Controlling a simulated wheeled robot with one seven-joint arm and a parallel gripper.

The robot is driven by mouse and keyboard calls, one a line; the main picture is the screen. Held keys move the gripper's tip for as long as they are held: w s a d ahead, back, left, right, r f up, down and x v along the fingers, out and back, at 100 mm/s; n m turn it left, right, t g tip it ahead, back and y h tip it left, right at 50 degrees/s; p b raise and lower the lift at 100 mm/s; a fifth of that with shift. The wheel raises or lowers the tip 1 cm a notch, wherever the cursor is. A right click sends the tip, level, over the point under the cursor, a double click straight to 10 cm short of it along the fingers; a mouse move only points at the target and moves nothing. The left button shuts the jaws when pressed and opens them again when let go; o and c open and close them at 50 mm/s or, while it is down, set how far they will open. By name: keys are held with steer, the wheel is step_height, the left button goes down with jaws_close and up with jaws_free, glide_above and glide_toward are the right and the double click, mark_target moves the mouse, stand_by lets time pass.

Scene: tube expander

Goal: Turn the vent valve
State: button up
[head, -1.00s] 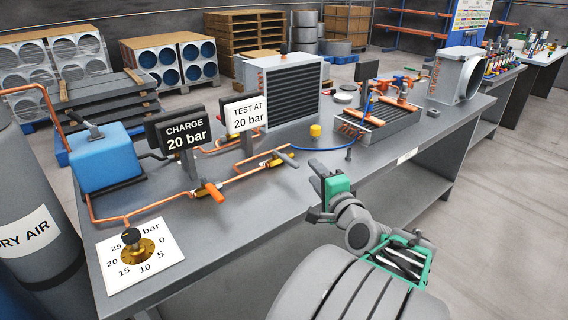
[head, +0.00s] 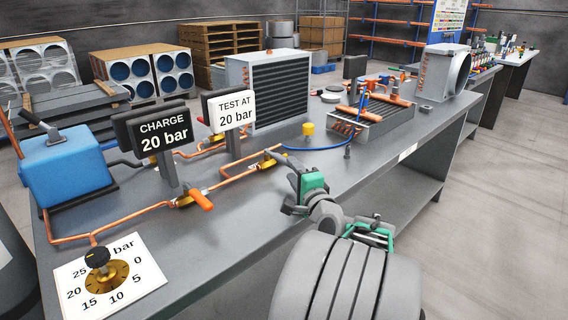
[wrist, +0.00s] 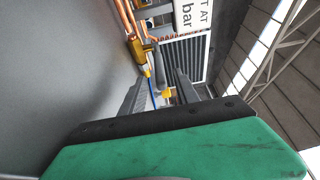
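Two brass valves sit on the copper pipe on the grey bench; I cannot tell which is the vent valve. The nearer valve (head: 184,200) has an orange handle (head: 202,200). My gripper (head: 290,190) is just in front of and to the right of the farther valve, apart from both valves. In the wrist view, a brass valve (wrist: 143,50) lies beyond the fingers at upper left. The two dark fingers (wrist: 160,88) stand apart, with nothing held between them.
A brass dial on a white scale plate (head: 140,285) lies at the bench's front left. Two signs (head: 164,132) and a blue pump (head: 65,165) stand behind the pipes. A yellow cap (head: 308,129) and a finned coil (head: 375,120) are farther right. Bare bench lies before the pipes.

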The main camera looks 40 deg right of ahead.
mark_target(280, 158)
steer(key=x, duration=0.6)
jaws_close()
stand_by(1.2)
